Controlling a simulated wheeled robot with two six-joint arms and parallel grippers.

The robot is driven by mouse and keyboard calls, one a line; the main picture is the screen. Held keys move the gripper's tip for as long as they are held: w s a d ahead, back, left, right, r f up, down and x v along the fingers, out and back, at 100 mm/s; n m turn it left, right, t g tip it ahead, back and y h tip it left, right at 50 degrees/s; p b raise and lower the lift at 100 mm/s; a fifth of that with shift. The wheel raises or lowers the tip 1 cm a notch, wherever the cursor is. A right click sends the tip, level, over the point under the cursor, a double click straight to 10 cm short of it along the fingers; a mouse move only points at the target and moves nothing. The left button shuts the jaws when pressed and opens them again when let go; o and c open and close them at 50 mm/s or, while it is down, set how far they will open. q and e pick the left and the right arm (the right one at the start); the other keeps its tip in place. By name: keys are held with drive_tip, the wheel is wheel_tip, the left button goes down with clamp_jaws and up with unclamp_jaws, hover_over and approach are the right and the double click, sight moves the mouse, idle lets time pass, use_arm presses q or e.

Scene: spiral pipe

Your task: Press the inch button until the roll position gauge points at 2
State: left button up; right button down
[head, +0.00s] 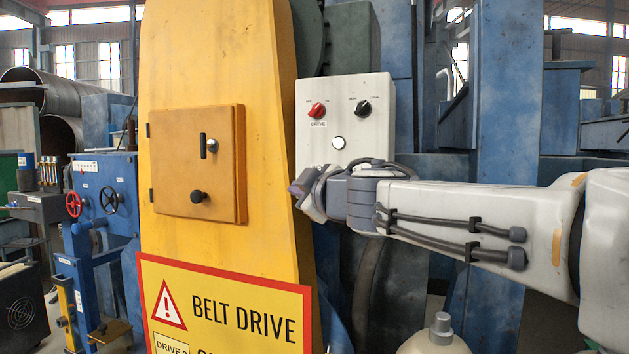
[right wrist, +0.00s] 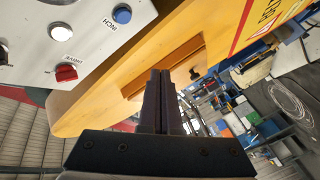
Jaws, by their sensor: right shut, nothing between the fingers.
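The white control box (head: 347,96) stands right of the yellow belt guard. In the right wrist view its blue button (right wrist: 121,14), labelled INCH, shows at the top. In the head view that button is hidden, apparently behind my right arm. My right gripper (head: 297,190) is in front of the box's lower left corner, next to the guard's edge. Its fingers (right wrist: 160,75) are shut and empty, and in the wrist view they appear apart from the blue button. I cannot make out a roll position gauge in either view. My left gripper is not in view.
The box also carries a red knob (head: 317,110), a black knob (head: 362,107) and a white round button or lamp (head: 338,142). The yellow guard (head: 215,60) has a hinged door (head: 175,160) with a protruding black knob. A BELT DRIVE sign (head: 225,300) is below.

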drive_tip(key=w+d, duration=0.3)
drive_tip(key=w, duration=0.5)
drive_tip(key=shift+d, duration=0.1)
drive_tip(key=shift+w+p, duration=0.1)
drive_tip(key=shift+p, duration=0.25)
idle(1.7)
drive_tip(key=shift+w+d, duration=0.15)
drive_tip(key=shift+w, duration=0.15)
drive_tip(key=shift+w+d+p, duration=0.15)
drive_tip(key=shift+w+p, duration=0.2)
idle(0.6)
drive_tip(key=shift+s, duration=0.1)
drive_tip(key=shift+s+a, duration=0.3)
drive_tip(key=shift+s, duration=0.35)
